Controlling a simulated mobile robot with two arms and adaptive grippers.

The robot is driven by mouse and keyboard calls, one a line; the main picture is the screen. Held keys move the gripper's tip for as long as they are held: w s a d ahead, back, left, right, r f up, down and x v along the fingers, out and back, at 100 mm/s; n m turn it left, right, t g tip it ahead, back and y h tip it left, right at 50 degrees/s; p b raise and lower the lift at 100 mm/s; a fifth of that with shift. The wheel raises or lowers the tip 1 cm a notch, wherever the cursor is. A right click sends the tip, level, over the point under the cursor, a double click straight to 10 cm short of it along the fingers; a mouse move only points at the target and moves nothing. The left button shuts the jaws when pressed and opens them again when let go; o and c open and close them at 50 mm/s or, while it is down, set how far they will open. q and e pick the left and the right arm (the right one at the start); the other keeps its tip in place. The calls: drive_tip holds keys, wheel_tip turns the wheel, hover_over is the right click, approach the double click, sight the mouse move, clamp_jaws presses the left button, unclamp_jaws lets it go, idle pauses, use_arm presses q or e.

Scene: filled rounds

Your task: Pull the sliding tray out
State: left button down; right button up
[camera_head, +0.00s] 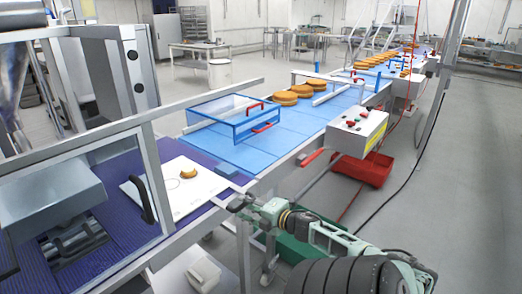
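The sliding tray (190,203) appears to be the flat white plate lying on the dark blue surface at left. A bitten-looking golden round piece (188,173) lies on it, and a black curved handle (139,199) stands at its left side. My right gripper (236,203) is at the tray's right, by the front rail of the line. Its fingertips are small and dark against the rail, so I cannot tell whether they touch the tray or are open. My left gripper is not in view.
A blue conveyor (270,150) with golden rounds (285,98) runs to the back right. A blue-framed clear guard (235,118) with red handles stands over it. A control box (356,132) and a red crate (365,170) are to the right. Grey floor there is mostly open, with cables.

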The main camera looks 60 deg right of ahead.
drive_tip(key=v, duration=1)
drive_tip(key=shift+s, duration=0.2)
